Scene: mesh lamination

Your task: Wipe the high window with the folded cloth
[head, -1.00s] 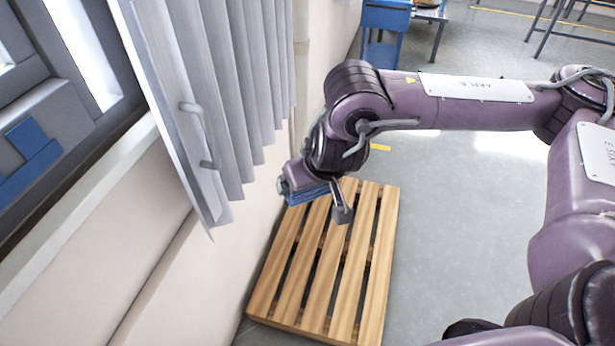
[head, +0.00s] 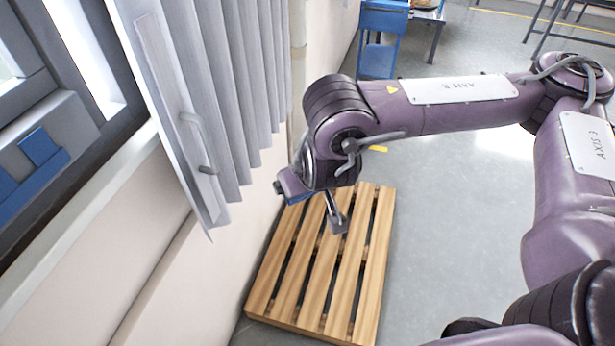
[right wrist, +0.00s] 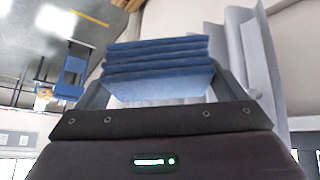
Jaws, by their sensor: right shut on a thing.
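My right gripper (right wrist: 158,85) is shut on the folded blue cloth (right wrist: 158,62), which shows as several stacked layers between the fingers in the right wrist view. In the head view the cloth (head: 297,198) is mostly hidden behind the wrist, with only a blue edge showing. The right gripper there hangs beside the wall, above the pallet and right of the blind. The window (head: 85,45) is at the upper left, with a dark frame and bright panes. My left gripper is not in view.
A grey vertical-slat blind (head: 215,90) with a handle hangs beside the window. A wooden pallet (head: 325,275) lies on the floor below my right arm. A blue cart (head: 380,40) stands at the back. The grey floor (head: 450,210) right of the pallet is clear.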

